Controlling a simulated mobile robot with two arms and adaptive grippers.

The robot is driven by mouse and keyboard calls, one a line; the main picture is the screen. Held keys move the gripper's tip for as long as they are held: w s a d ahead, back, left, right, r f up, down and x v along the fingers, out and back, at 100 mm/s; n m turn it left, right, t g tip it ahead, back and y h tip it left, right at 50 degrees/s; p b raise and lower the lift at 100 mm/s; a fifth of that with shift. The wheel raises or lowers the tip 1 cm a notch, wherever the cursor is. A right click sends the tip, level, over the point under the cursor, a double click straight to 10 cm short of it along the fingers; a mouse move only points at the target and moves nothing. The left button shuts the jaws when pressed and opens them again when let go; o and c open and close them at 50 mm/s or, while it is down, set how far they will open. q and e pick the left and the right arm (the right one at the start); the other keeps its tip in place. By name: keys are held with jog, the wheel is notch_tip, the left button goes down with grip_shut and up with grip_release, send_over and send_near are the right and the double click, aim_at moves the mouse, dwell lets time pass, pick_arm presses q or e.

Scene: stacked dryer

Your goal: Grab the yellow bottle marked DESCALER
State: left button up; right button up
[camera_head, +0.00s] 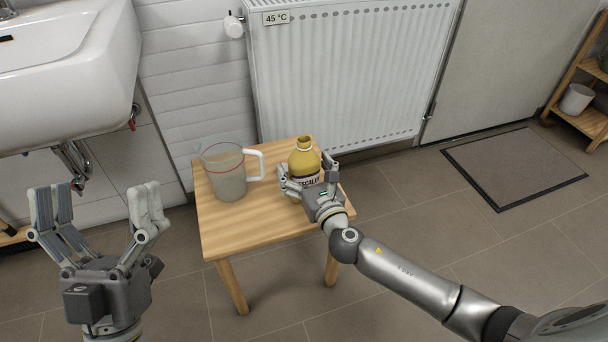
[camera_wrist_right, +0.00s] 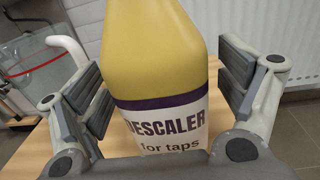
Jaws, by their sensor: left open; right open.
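The yellow bottle (camera_head: 304,161) stands upright on the small wooden table, in front of the radiator. Its label reads "DESCALER for taps" in the right wrist view (camera_wrist_right: 155,60). My right gripper (camera_head: 309,178) is at the bottle, with its fingers open on both sides of it. In the right wrist view, the fingers (camera_wrist_right: 165,95) flank the bottle, and a gap shows on the right side; contact on the left is unclear. My left gripper (camera_head: 96,212) is open and empty at the lower left, away from the table.
A clear measuring jug (camera_head: 226,175) with a white handle stands left of the bottle on the wooden table (camera_head: 235,238). A radiator (camera_head: 345,75) is behind. A white sink (camera_head: 65,70) is at the upper left. A dark mat (camera_head: 513,167) lies on the right floor.

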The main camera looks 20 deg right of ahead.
jog(key=c, duration=1.3)
jog(key=shift+o, duration=0.2)
jog(key=shift+r, duration=0.1)
